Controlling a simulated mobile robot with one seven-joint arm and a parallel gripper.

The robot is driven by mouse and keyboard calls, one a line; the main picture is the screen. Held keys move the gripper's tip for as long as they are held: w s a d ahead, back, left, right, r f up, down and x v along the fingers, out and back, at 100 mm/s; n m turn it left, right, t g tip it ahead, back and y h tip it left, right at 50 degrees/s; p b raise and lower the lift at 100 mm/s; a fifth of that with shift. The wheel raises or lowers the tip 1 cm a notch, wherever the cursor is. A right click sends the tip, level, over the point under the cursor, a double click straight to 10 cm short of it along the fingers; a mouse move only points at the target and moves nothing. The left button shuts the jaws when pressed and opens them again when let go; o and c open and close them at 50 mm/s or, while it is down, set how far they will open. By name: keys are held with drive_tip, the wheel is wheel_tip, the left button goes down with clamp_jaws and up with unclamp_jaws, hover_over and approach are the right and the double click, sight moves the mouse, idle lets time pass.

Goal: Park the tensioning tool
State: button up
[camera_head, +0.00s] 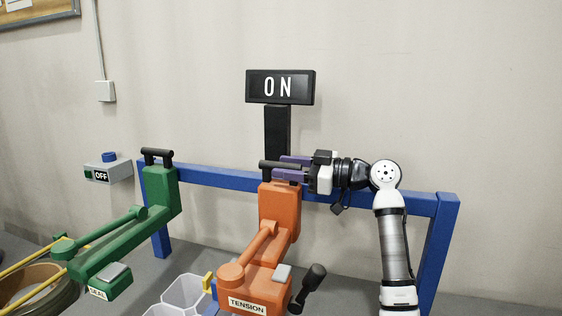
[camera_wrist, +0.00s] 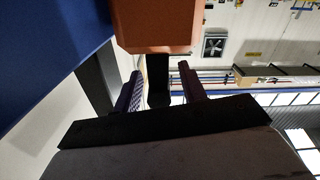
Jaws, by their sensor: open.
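The orange tensioning tool (camera_head: 279,208), labelled TENSION, stands upright at the middle of the blue rail (camera_head: 220,178), its lower arm reaching toward the front. Its black T-shaped handle (camera_head: 270,164) is at the top. My gripper (camera_head: 284,168) reaches in from the right with purple fingers level with the handle. In the wrist view, the fingers of my gripper (camera_wrist: 161,88) are apart, with the black handle stem (camera_wrist: 158,75) between them and the orange body (camera_wrist: 155,25) beyond. Whether the fingers touch the handle cannot be told.
A black sign (camera_head: 280,87) reading ON stands behind the tool. A green tool (camera_head: 128,238) labelled SEAL is on the left, by a grey box (camera_head: 108,170) reading OFF. White hexagonal bins (camera_head: 183,293) are at the front.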

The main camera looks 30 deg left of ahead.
drive_tip(key=shift+x, duration=0.9)
clamp_jaws()
